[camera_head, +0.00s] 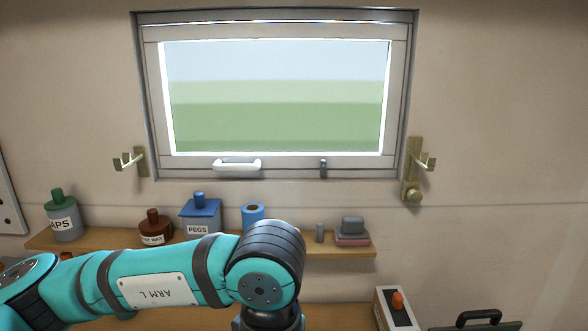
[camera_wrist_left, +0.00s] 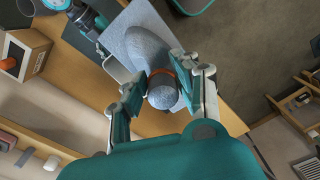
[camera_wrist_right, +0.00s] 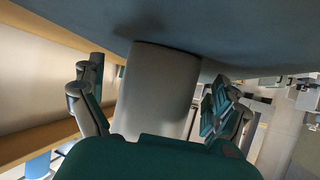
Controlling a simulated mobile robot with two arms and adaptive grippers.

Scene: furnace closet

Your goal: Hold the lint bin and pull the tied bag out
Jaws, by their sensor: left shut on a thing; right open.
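The grey tied bag (camera_wrist_left: 148,52) shows in the left wrist view, with an orange tie (camera_wrist_left: 183,84) around its neck and a rounded grey top beyond the tie. My left gripper (camera_wrist_left: 167,80) is shut on the bag at the tied neck. A flat blue-grey surface beside the bag looks like part of the lint bin (camera_wrist_left: 118,38). In the right wrist view, my right gripper (camera_wrist_right: 155,92) is open, its fingers on either side of a smooth grey rounded body (camera_wrist_right: 158,85) under a broad blue-grey surface. I cannot tell whether the fingers touch it. The head view shows neither gripper.
A wooden shelf (camera_head: 365,253) under the window carries a PEGS box (camera_head: 199,224), bottles and a blue roll. A box with an orange knob (camera_head: 395,309) and a black-handled case (camera_head: 480,320) stand at lower right. My left arm crosses the lower left.

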